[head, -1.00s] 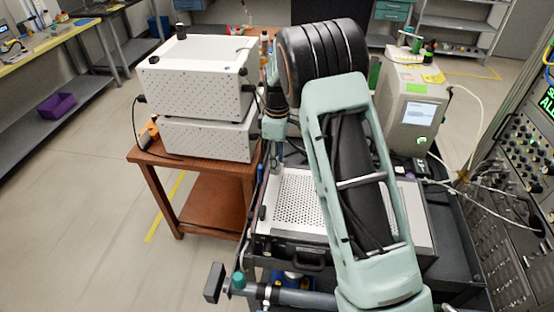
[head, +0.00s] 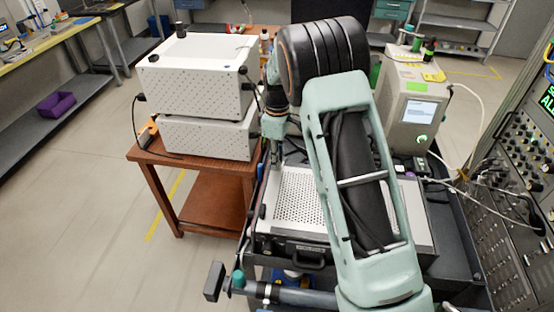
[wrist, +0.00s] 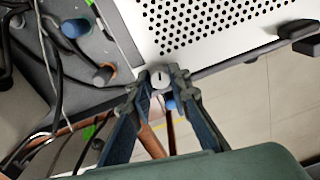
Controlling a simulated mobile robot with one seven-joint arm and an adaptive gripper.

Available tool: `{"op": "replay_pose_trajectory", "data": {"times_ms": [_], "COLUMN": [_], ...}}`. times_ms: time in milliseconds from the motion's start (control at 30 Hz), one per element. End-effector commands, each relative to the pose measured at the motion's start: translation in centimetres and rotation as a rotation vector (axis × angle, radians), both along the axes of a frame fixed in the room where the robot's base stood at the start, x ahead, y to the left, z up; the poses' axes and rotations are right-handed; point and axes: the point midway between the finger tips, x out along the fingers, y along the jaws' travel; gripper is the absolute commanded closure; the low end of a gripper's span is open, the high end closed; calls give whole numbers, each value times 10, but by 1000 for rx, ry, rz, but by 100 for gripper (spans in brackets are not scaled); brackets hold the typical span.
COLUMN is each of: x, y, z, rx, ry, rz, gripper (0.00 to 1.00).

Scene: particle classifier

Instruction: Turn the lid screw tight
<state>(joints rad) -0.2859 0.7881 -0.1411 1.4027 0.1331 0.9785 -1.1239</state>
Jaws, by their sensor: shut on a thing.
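The lid is a light panel full of small holes, seen in the head view (head: 298,198) on top of the unit on the cart and in the wrist view (wrist: 215,22). A round grey screw head (wrist: 160,78) with a dark slot sits at the lid's corner edge. My gripper (wrist: 157,84) is shut on this screw, with one fingertip on each side of it. In the head view my gripper (head: 275,150) points down at the lid's far left corner. The screw itself is hidden there, and my arm covers the lid's right part.
Two stacked white boxes (head: 198,75) stand on a wooden table (head: 150,153) to the left, close to my gripper. A white instrument with a screen (head: 405,110) stands at the right behind my arm. Cables and a panel rack (head: 520,140) are at the far right. Dark cables (wrist: 50,70) lie near the screw.

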Motion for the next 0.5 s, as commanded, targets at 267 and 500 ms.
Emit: {"op": "replay_pose_trajectory", "data": {"times_ms": [267, 500], "x": [0, 1], "y": [0, 0], "z": [-1, -1], "rx": [0, 0], "ry": [-1, -2], "rz": [-193, -420], "gripper": [100, 100]}}
